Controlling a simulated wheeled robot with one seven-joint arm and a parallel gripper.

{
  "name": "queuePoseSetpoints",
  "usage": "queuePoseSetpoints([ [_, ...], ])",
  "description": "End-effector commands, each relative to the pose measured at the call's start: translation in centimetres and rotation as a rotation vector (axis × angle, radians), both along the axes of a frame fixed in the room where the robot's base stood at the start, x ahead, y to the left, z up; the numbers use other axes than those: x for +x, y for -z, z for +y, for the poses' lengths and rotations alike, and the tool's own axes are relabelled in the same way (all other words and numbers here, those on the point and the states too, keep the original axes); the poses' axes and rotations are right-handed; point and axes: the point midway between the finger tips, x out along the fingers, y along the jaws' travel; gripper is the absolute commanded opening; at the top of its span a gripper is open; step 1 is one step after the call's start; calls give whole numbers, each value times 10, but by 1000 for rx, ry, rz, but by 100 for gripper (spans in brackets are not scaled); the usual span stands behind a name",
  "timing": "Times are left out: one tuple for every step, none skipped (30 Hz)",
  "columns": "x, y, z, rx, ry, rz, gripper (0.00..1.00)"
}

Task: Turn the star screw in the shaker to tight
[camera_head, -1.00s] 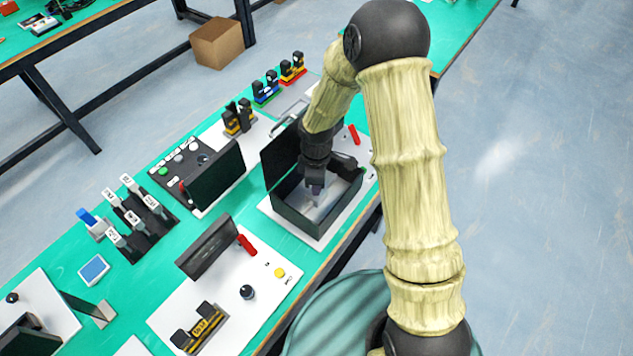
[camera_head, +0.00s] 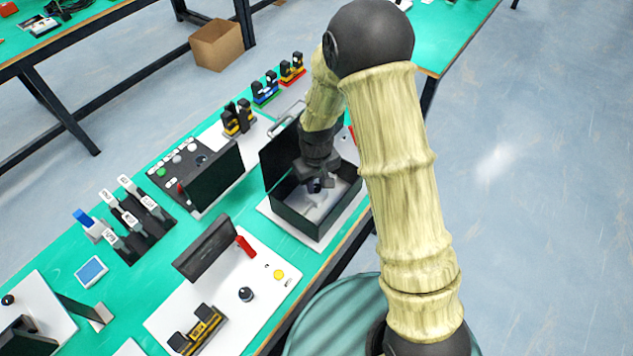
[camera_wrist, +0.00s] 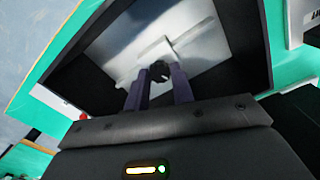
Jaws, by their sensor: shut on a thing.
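The shaker is an open dark box (camera_head: 297,225) with a raised dark lid (camera_head: 279,160), standing on a white base plate. My gripper (camera_head: 315,187) reaches down into it from above. In the wrist view the star screw (camera_wrist: 159,71) is a small black knob over the pale inside of the box (camera_wrist: 208,62). My gripper's two purple fingers (camera_wrist: 159,88) stand on either side of the knob and are shut on it. In the head view my gripper hides the knob.
To the left are a black screen (camera_head: 213,177), a rack of numbered grey holders (camera_head: 131,217) and a blue-faced device (camera_head: 92,271). A white panel (camera_head: 210,285) with a red handle (camera_head: 245,246) and a yellow button (camera_head: 279,274) lies nearer. The box walls closely surround my gripper.

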Motion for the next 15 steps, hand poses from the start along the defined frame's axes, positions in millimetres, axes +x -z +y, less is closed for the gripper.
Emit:
queuePoseSetpoints([
  [1,-1,1,1,39,-3,1],
  [1,-1,1,1,63,-3,1],
  [1,-1,1,1,94,-3,1],
  [1,-1,1,1,116,-3,1],
  [1,-1,1,1,137,-3,1],
  [1,-1,1,1,160,-3,1],
  [1,-1,1,1,179,-3,1],
  [1,-1,1,1,195,-3,1],
  [1,-1,1,1,215,-3,1],
  [1,-1,1,1,229,-3,1],
  [1,-1,1,1,239,-3,1],
  [1,-1,1,1,253,-3,1],
  [1,-1,1,1,262,-3,1],
  [1,-1,1,1,270,-3,1],
  [1,-1,1,1,277,-3,1],
])
